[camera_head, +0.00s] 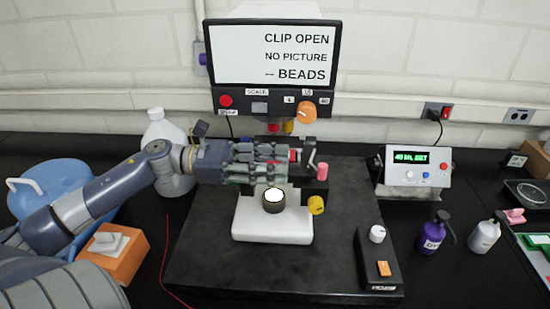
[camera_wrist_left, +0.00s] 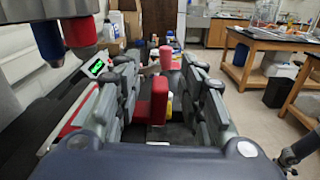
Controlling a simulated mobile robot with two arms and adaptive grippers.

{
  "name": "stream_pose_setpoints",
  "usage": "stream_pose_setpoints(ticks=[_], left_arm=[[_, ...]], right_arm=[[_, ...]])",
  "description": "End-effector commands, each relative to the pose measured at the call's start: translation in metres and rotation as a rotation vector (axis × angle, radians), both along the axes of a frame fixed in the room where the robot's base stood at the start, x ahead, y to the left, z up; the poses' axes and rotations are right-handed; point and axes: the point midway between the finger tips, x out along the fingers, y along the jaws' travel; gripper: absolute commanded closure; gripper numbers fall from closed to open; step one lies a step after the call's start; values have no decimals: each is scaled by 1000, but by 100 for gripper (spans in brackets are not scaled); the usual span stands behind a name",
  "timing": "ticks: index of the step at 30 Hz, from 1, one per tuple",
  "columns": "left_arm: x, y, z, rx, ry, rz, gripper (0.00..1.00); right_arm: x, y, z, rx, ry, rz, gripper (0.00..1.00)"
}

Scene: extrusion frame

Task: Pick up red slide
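My left gripper (camera_head: 297,160) reaches in from the left over the stage of the microscope (camera_head: 272,232). In the left wrist view its fingers (camera_wrist_left: 160,82) stand apart, with visible space on both sides of a red upright piece (camera_wrist_left: 158,95) between them. A little red (camera_head: 294,155) shows by the fingertips in the head view. I cannot tell whether this red piece is the slide or part of the stage. A flat red-edged strip (camera_wrist_left: 75,112) also shows left of the fingers in the wrist view. The fingers hide most of the stage. My right gripper is out of view.
A screen (camera_head: 272,55) reading "CLIP OPEN" stands above the stage. Pink (camera_head: 322,171) and yellow (camera_head: 316,205) knobs are close to the gripper. A white jug (camera_head: 165,150) stands behind my left arm. Bottles (camera_head: 432,235) stand at the right.

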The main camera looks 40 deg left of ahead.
Motion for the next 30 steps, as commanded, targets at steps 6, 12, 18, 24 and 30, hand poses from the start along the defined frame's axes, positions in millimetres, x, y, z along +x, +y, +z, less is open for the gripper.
stream_pose_setpoints(ticks=[6,12,18,24,30], left_arm=[[1,-1,-1,-1,1,0,63],[1,-1,-1,-1,1,0,97],[1,-1,0,-1,1,0,100],[1,-1,0,-1,1,0,100],[1,-1,7,2,-1,-1,100]], right_arm=[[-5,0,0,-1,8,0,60],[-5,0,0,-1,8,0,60],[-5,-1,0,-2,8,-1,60],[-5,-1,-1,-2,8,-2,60],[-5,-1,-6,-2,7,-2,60]])
